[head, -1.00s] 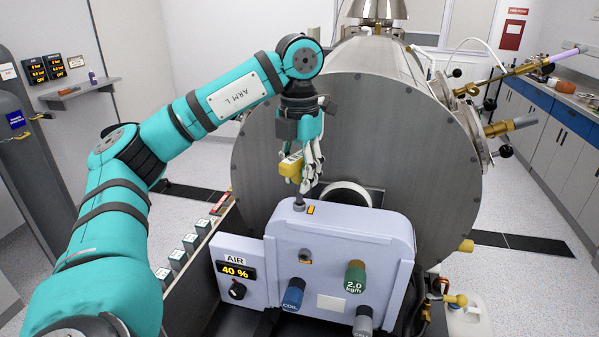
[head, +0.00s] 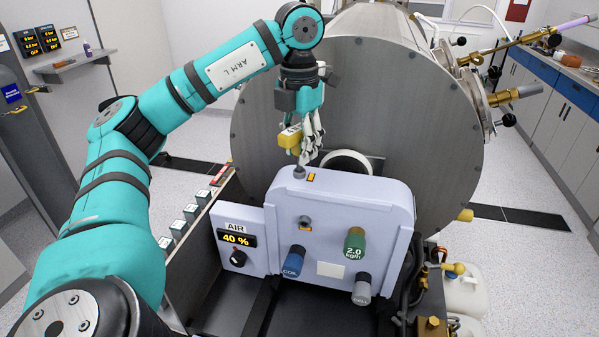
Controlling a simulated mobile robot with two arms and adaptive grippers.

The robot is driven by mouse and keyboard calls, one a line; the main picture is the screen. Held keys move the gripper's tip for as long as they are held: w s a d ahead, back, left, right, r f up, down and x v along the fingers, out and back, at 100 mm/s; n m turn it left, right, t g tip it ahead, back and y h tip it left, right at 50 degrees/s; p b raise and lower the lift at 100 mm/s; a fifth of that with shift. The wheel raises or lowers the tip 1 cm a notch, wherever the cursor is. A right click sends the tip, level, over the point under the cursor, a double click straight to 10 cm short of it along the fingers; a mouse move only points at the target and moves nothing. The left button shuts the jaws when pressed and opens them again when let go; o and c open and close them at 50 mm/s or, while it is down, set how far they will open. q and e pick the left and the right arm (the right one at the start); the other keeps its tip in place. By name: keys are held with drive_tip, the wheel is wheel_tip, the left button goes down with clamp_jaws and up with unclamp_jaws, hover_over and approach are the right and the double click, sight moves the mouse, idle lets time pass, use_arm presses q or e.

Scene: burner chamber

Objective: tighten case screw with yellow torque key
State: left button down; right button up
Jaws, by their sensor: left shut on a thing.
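My left gripper (head: 306,150) points down above the top edge of the pale lilac burner case (head: 370,188). It is shut on the yellow torque key (head: 290,138), whose yellow body shows at the left of the fingers. The key's lower end is hard to make out between the fingers. Just below the fingers, a grey screw-like post (head: 299,172) stands on the case top, beside a small orange mark (head: 311,177). I cannot tell whether the key touches it. My right gripper is not in view.
A large steel chamber (head: 400,110) stands right behind the case. Brass fittings (head: 500,97) stick out at right.

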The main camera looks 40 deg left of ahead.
sight(300, 131)
use_arm(q)
drive_tip(key=shift+m, duration=0.8)
drive_tip(key=shift+m+p, duration=0.35)
drive_tip(key=shift+m, duration=0.45)
drive_tip(key=shift+f+n, duration=0.1)
drive_tip(key=shift+n, duration=0.2)
drive_tip(key=shift+r+p, duration=1.45)
drive_tip(key=shift+p, duration=0.3)
drive_tip(key=shift+r, duration=0.2)
